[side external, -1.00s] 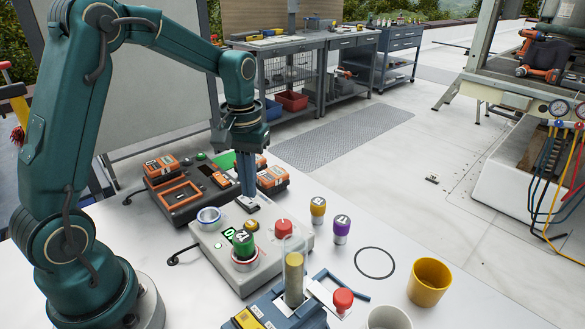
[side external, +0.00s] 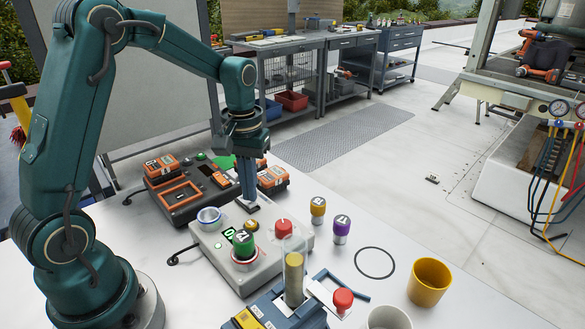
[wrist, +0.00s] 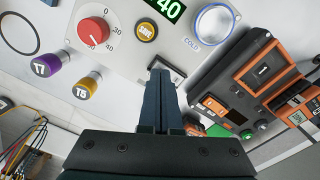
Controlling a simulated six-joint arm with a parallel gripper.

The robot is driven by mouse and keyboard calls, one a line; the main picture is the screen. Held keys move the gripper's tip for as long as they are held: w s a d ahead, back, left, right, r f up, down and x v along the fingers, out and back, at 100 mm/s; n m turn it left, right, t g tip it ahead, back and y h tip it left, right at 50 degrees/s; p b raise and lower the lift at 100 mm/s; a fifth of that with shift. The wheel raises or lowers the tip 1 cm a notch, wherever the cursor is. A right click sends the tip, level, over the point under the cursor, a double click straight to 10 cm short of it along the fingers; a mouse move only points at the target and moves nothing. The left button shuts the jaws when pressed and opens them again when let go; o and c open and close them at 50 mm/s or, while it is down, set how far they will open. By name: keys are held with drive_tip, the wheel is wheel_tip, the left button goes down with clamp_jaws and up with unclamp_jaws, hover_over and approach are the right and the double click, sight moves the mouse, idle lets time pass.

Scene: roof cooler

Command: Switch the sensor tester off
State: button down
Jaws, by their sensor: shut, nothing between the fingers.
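The sensor tester (side external: 222,251) is a light grey box on the white table. Its green display (side external: 229,234) is lit, and part of a reading, "40", shows in the wrist view (wrist: 166,10). It carries a red dial (side external: 283,228) and a small dark switch (side external: 250,208) near its far edge. My gripper (side external: 249,199) is shut and empty, pointing down at that switch. In the wrist view my fingertips (wrist: 161,75) overlap the switch area and hide part of it; I cannot tell whether they touch it.
A green-capped probe (side external: 243,243) stands in a ring on the tester; an empty ring (side external: 209,216) is beside it. Yellow (side external: 318,209) and purple (side external: 342,228) probes stand to the right. A blue device (side external: 290,308) is in front.

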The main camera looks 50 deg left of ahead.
drive_tip(key=shift+f, duration=0.5)
drive_tip(key=shift+r, duration=3.55)
drive_tip(key=shift+d+r, duration=0.1)
drive_tip(key=s+d+r+m+t, duration=0.3)
drive_tip(key=s+d+r, duration=0.3)
drive_tip(key=r, duration=0.1)
drive_tip(key=s+d+f+m+t, duration=0.2)
drive_tip(key=s+f+m, duration=0.1)
drive_tip(key=s, duration=0.4)
drive_tip(key=shift+s+f+t, duration=0.15)
drive_tip(key=shift+f+t, duration=0.15)
drive_tip(key=shift+f, duration=0.45)
drive_tip(key=shift+d, duration=0.1)
